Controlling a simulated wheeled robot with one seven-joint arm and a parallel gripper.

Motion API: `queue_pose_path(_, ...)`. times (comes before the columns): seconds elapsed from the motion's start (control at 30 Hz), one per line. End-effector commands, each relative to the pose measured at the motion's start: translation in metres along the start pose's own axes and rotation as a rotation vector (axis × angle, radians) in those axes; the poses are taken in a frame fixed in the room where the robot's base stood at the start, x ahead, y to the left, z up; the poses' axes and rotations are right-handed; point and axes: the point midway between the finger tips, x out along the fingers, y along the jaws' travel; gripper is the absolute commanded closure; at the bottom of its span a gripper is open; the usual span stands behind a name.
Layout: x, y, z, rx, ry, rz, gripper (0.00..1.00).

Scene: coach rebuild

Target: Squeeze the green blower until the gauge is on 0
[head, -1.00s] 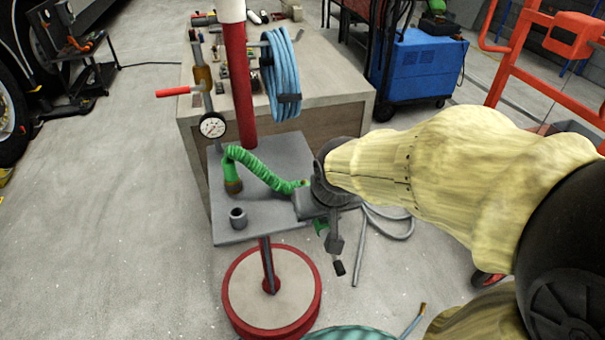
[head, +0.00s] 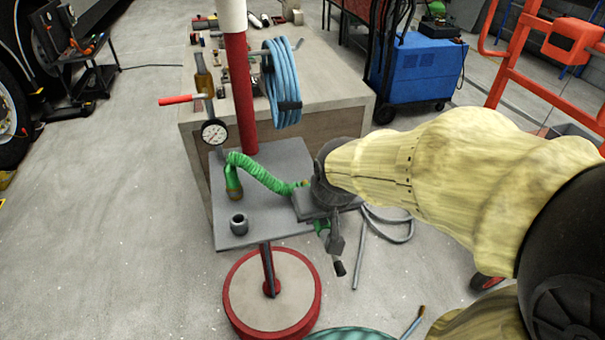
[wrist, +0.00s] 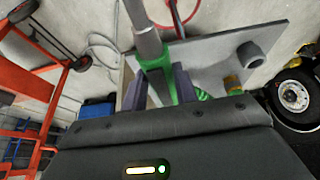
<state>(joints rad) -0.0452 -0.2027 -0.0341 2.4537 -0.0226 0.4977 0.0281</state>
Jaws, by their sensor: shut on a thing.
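The green blower shows as a bright green part between my fingers in the wrist view (wrist: 182,84). It is mostly hidden by my gripper in the head view, where a bit of green (head: 320,227) hangs below. A ribbed green hose (head: 260,172) runs from my gripper to a brass-coloured fitting on the grey tray (head: 275,215). The round white gauge (head: 214,131) stands at the tray's back left; its needle is too small to read. My gripper (wrist: 160,88) is shut on the blower, at the tray's right edge.
A red handle (head: 180,99) sticks out left above the gauge. A workbench (head: 325,85) with a blue hose coil (head: 281,80) stands behind. The tray stands on a round red base (head: 272,295).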

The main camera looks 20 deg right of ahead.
Motion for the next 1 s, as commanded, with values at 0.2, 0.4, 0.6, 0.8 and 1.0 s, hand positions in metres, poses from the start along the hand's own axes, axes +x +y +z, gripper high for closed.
queue_pose_path(0.2,0.0,0.0,0.0,0.0,0.001,0.0,1.0)
queue_pose_path(0.4,0.001,0.0,0.0,0.0,0.001,0.0,1.0)
queue_pose_path(0.6,0.006,0.0,0.002,0.0,0.001,0.0,1.0)
queue_pose_path(0.8,0.011,0.0,0.004,0.0,0.0,0.0,1.0)
queue_pose_path(1.0,0.015,0.0,0.006,0.0,0.0,0.0,1.0)
